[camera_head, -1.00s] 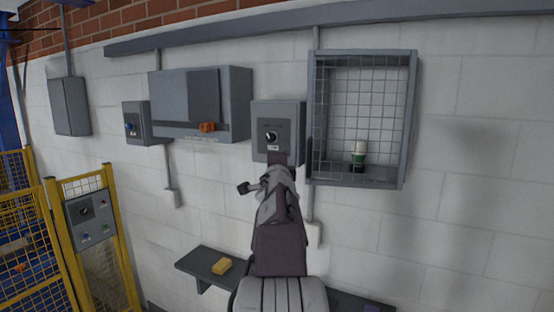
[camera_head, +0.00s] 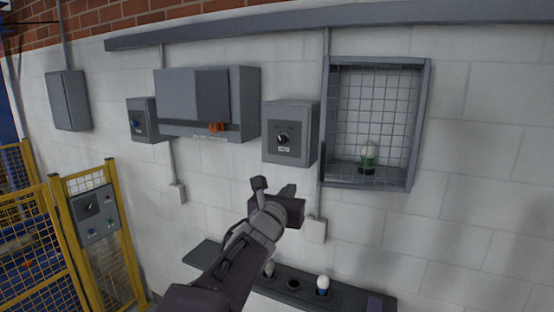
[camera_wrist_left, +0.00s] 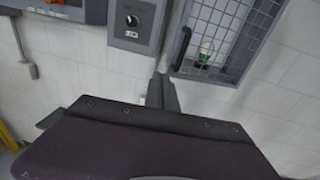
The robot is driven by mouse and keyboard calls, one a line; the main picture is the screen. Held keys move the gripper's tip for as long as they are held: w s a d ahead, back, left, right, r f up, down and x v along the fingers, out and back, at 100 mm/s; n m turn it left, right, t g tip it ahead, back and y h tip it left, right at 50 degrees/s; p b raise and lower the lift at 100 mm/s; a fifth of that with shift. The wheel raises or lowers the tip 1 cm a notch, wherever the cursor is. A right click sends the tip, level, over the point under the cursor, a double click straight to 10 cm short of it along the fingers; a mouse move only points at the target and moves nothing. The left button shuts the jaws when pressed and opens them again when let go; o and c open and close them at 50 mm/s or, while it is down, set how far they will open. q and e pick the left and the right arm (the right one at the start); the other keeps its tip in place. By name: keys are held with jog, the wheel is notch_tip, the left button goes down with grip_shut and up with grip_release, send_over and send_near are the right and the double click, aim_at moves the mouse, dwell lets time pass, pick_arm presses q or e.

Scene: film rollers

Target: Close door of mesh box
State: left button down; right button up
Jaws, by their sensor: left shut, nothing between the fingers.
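The mesh box (camera_head: 417,125) is a grey-framed wall cabinet at the upper right with a wire grid across it. A white and green item (camera_head: 368,158) stands inside. In the left wrist view, the mesh door (camera_wrist_left: 222,28) lies at or very near the frame, with a dark handle (camera_wrist_left: 180,48) along its left edge. I cannot tell whether it is fully flush. My left gripper (camera_head: 288,191) is shut and empty, below and left of the box. Its fingers (camera_wrist_left: 161,90) point up towards the wall just below the box's lower left corner, apparently apart from it. My right gripper is out of view.
A grey control box with a knob (camera_head: 290,118) is left of the mesh box. A wide grey cabinet (camera_head: 245,100) hangs further left. A shelf (camera_head: 345,290) with white-topped items is below. Yellow mesh fencing (camera_head: 30,250) stands at the left.

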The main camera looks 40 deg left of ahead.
pick_arm(q)
jog(key=w+d+r+m+h, duration=0.1)
jog(key=w+d+r, duration=0.1)
jog(key=d, duration=0.2)
jog(key=b, duration=0.4)
send_near(322, 167)
jog(key=shift+t, duration=0.3)
jog(key=p+x, duration=0.1)
jog(key=x, duration=0.5)
jog(key=shift+w, duration=0.1)
jog(key=shift+w+a+f, duration=0.1)
jog(key=shift+w+a, duration=0.15)
jog(key=shift+a, duration=0.05)
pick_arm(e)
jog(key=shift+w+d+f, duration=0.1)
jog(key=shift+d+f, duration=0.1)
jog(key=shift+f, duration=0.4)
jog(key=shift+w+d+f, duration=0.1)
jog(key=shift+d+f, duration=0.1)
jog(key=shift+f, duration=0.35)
pick_arm(q)
jog(key=shift+d, duration=0.15)
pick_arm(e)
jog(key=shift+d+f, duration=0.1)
